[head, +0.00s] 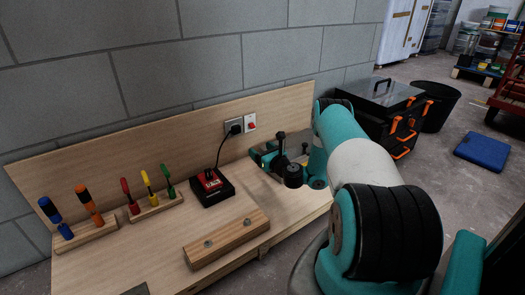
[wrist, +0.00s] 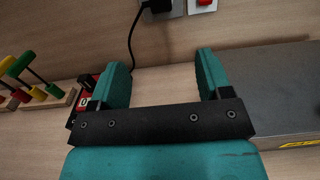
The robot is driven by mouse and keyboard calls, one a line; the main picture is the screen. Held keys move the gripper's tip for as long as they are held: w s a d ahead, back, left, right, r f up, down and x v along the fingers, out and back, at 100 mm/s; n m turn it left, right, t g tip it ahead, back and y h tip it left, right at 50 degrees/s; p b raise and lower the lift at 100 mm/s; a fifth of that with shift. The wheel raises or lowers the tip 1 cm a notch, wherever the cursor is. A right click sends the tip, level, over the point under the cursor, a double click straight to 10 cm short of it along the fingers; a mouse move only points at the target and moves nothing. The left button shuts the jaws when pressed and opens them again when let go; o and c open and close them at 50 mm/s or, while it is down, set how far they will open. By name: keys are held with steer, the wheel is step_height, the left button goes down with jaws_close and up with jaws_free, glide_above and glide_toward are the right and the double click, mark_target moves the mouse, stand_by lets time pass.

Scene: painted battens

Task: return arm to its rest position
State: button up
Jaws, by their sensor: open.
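My gripper (head: 262,158) is at the back of the wooden bench, near the back panel and right of the red-and-black device. In the wrist view my gripper (wrist: 162,72) has its two teal fingers wide apart, with bare wood between them and nothing held. My arm reaches from the lower right across the bench's right end and hides part of it.
A corded red-and-black device (head: 212,187), a wooden batten (head: 228,240) and racks of colored-handled tools (head: 150,205) occupy the bench. A grey case (wrist: 275,95) lies right of my gripper. Wall sockets (head: 241,126) sit behind. Black-and-orange toolbox (head: 385,105) stands beyond.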

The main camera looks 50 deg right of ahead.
steer(key=w+a+r+n+g+y+p, duration=0.25)
steer(key=a+r+n+y, duration=0.35)
steer(key=a+r+n, duration=0.5)
steer(key=w+a+r+n+g+y+p, duration=0.2)
steer(key=w+a+r+n+y, duration=0.4)
steer(key=a+r, duration=0.5)
steer(key=s+a+r+n+g+p, duration=0.1)
steer(key=s+a+r+n+g, duration=0.3)
steer(key=a, duration=0.3)
steer(key=s+a+r+n+g+y+p, duration=0.1)
steer(key=s+a+r+n+p, duration=0.1)
steer(key=s+a+r+n, duration=0.35)
steer(key=s+a+r+n+g+p, duration=0.1)
steer(key=s+a+r+n+g, duration=0.2)
steer(key=a+n, duration=0.4)
steer(key=s+a+r+n+g+h+p, duration=0.1)
steer(key=s+r+n+g+h+p, duration=0.2)
steer(key=s, duration=0.6)
steer(key=s+a+r+n+p, duration=0.15)
steer(key=s+n, duration=0.35)
steer(key=s, duration=0.5)
steer(key=s+a+r+n+g+h+p, duration=0.1)
steer(key=s+a+r+n+g+h, duration=0.2)
steer(key=s, duration=0.6)
step_height(320, 180, up, 38)
steer(key=d+y+p, duration=0.1)
steer(key=p, duration=3.6)
steer(key=shift+d+n+t+p, duration=0.25)
steer(key=shift+n+t+p, duration=0.05)
steer(key=shift+n+t, duration=0.15)
